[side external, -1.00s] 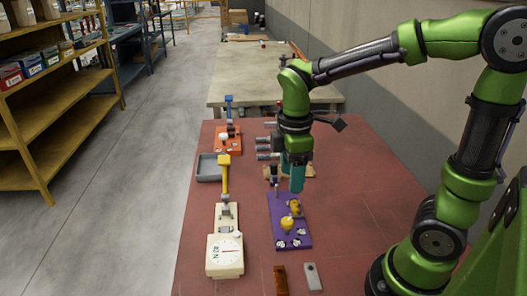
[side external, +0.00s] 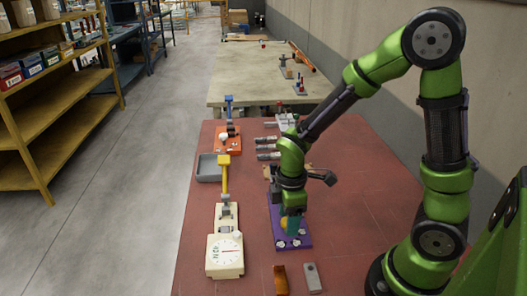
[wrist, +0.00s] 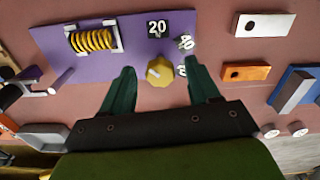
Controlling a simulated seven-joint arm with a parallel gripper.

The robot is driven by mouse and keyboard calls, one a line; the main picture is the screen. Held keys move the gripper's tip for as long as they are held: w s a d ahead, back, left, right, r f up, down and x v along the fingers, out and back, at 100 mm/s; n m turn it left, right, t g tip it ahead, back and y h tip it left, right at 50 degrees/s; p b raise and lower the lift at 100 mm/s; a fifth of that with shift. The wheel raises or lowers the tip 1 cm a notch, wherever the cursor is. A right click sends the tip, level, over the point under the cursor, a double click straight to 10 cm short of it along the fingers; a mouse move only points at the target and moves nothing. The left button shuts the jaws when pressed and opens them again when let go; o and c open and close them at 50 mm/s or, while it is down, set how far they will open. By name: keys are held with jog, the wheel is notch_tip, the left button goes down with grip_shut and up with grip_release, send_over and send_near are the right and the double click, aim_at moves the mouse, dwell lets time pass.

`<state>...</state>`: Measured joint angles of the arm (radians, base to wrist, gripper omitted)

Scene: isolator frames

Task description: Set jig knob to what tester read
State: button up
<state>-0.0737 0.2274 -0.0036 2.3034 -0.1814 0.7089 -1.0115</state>
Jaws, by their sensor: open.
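The purple jig plate (side external: 277,212) lies on the red table. In the wrist view it carries a yellow knob (wrist: 159,73), with number labels 20 (wrist: 158,26) and 40 (wrist: 184,43) beside it and a third label partly hidden. My gripper (wrist: 161,67) is open, its teal fingers on either side of the knob, with gaps visible. Whether the fingertips reach down to knob height I cannot tell. The cream tester (side external: 225,255) stands left of the jig with a round dial and needle; its small scale is hard to read.
A yellow coil spring (wrist: 95,40) is mounted on the jig plate. An orange block (side external: 281,279) and a grey block (side external: 312,277) lie near the front. A grey tray (side external: 208,168) and an orange device (side external: 227,140) are farther back. The table's right side is clear.

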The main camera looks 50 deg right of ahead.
jog(key=shift+c, duration=0.2)
jog(key=c, duration=1)
jog(key=m, duration=0.4)
jog(key=shift+m, duration=0.4)
jog(key=m, duration=0.5)
jog(key=shift+a, duration=0.1)
jog(key=m, duration=0.5)
jog(key=shift+m, duration=0.4)
jog(key=m, duration=0.5)
jog(key=shift+a, duration=0.1)
